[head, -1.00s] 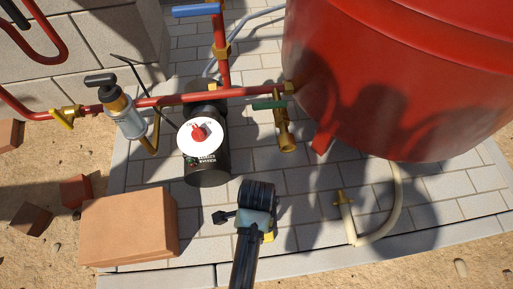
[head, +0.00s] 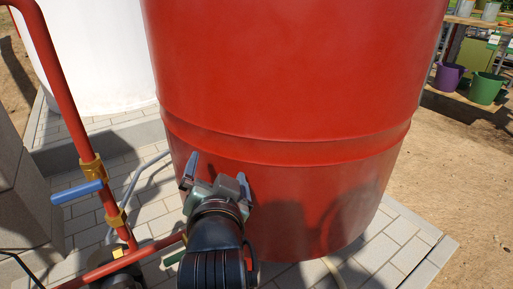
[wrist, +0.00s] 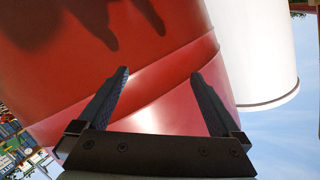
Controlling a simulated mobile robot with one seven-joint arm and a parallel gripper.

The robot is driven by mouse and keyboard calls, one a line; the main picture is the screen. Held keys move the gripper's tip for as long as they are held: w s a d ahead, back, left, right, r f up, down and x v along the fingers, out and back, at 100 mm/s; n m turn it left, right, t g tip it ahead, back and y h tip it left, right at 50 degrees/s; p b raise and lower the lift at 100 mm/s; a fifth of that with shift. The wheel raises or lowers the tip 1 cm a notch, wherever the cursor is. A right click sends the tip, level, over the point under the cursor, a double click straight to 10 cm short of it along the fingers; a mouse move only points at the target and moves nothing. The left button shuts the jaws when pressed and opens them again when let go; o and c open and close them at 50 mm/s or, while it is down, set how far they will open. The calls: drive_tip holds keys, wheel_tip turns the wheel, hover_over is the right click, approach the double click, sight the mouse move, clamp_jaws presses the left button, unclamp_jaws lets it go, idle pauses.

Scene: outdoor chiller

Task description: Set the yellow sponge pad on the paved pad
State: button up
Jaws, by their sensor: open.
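My gripper (head: 217,172) is raised in front of the red tank in the head view. Its two fingers are spread with nothing between them; the wrist view also shows the gripper (wrist: 160,74) open and empty against the red tank wall. The paved pad (head: 397,232) of pale grey tiles lies around the foot of the tank. The yellow sponge pad is not visible in either current view; my arm and the frame edge cut off much of the near paving.
The large red tank (head: 290,90) fills the middle. Red pipes (head: 62,85) with a blue-handled valve (head: 77,192) stand at left, beside a block wall (head: 22,190). A white tank (head: 95,50) stands behind. Purple (head: 448,76) and green buckets (head: 486,88) are far right.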

drive_tip(key=s+d+r+n+t, duration=0.1)
drive_tip(key=s+d+r+t, duration=0.15)
drive_tip(key=r, duration=0.65)
drive_tip(key=s+d+r+n+t, duration=0.1)
drive_tip(key=r+t, duration=0.2)
drive_tip(key=r, duration=0.6)
drive_tip(key=s+d+r+n+t+h, duration=0.2)
drive_tip(key=s+r+t, duration=0.4)
drive_tip(key=s+r, duration=0.6)
wheel_tip(320, 180, up, 3)
drive_tip(key=shift+d+n, duration=0.4)
drive_tip(key=shift+d, duration=0.25)
drive_tip(key=shift+s+t, duration=0.1)
drive_tip(key=shift+t, duration=0.15)
